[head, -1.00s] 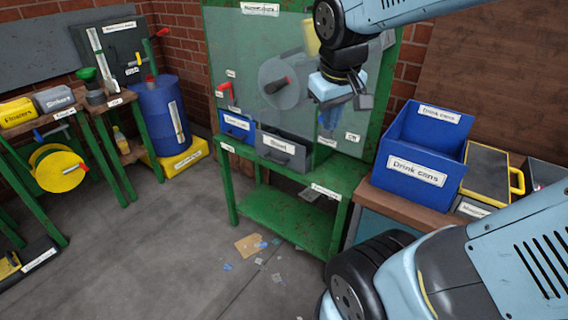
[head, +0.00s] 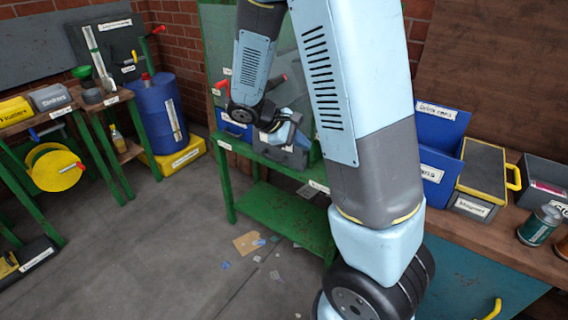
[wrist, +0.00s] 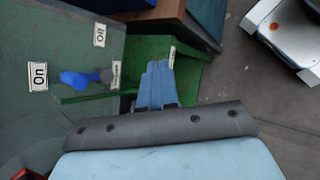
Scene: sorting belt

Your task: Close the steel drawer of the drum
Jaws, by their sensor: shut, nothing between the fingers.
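The steel drawer (head: 293,158) is a grey box at the bottom of the green drum cabinet. It seems to stick out towards me, and my arm hides most of it in the head view. My gripper (head: 299,137) is at the drawer in that view; I cannot tell whether it touches it. In the wrist view my gripper (wrist: 157,66) shows its blue fingers shut together and empty, over the green bench. The drawer is not clear in the wrist view.
A blue drawer (head: 235,128) sits left of the steel one. In the wrist view a blue lever (wrist: 80,80) is on the panel between On and Off labels. A blue drink cans bin (head: 436,125) stands on the right bench. Scraps lie on the floor.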

